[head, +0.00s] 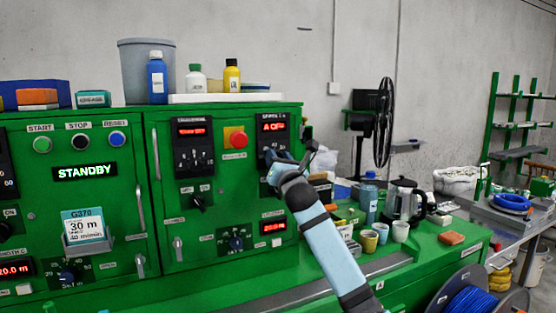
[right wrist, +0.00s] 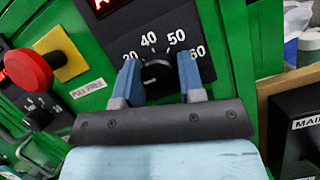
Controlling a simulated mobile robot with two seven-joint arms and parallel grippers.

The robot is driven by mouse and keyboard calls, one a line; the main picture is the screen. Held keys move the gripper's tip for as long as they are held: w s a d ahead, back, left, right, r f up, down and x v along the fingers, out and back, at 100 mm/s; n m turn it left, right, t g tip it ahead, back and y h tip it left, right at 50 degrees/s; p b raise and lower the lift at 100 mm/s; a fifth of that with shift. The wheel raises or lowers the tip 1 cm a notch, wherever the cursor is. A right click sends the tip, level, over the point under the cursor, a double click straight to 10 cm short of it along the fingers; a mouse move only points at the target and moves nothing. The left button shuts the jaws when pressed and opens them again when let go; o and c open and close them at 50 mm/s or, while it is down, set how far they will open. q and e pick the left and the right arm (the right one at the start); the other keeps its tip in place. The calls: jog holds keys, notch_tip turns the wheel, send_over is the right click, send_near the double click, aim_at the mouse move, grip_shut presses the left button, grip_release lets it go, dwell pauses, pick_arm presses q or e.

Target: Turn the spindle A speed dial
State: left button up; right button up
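The spindle A speed dial (right wrist: 155,74) is a round black knob on a black plate marked 20, 40, 50 and 60 in the right wrist view. My right gripper (right wrist: 158,80) has its two blue fingers on either side of the dial. A gap shows between the dial and the right finger; whether the left finger touches it I cannot tell. In the head view my right gripper (head: 285,157) is at the green panel, under the red display reading A OFF (head: 273,127), and hides the dial. My left gripper is not in view.
Left of the dial are a red stop button (right wrist: 28,72) on a yellow plate and a smaller black knob (right wrist: 37,119). A black MAIN switch box (right wrist: 298,135) stands close on the right. Cups, a kettle (head: 404,200) and a bottle (head: 368,198) crowd the green bench.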

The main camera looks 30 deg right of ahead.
jog(key=c, duration=0.4)
jog(key=shift+o, duration=0.2)
jog(key=shift+m, duration=0.3)
jog(key=m+g+h+p, duration=0.1)
jog(key=m, duration=0.2)
jog(key=m+h+p, duration=0.1)
jog(key=m+h, duration=0.1)
jog(key=m, duration=0.2)
jog(key=shift+a+r+g+p, duration=0.1)
jog(key=shift+g+p, duration=0.25)
jog(key=shift+g, duration=0.05)
jog(key=m+p, duration=0.1)
jog(key=m, duration=0.1)
jog(key=m+g+h+p, duration=0.1)
jog(key=m, duration=0.1)
jog(key=shift+r+m+h, duration=0.15)
jog(key=shift+m+h, duration=0.15)
jog(key=m+g+p, duration=0.1)
jog(key=m+p, duration=0.1)
jog(key=m, duration=0.1)
jog(key=m+g+p, duration=0.1)
jog(key=m+p, duration=0.2)
jog(key=shift+a+r+m+g+p, duration=0.1)
jog(key=shift+m+g+p, duration=0.2)
jog(key=shift+g+p, duration=0.1)
jog(key=shift+m+p, duration=0.75)
jog(key=shift+m, duration=0.05)
jog(key=shift+m+g+p, duration=0.3)
jog(key=shift+m+g, duration=0.1)
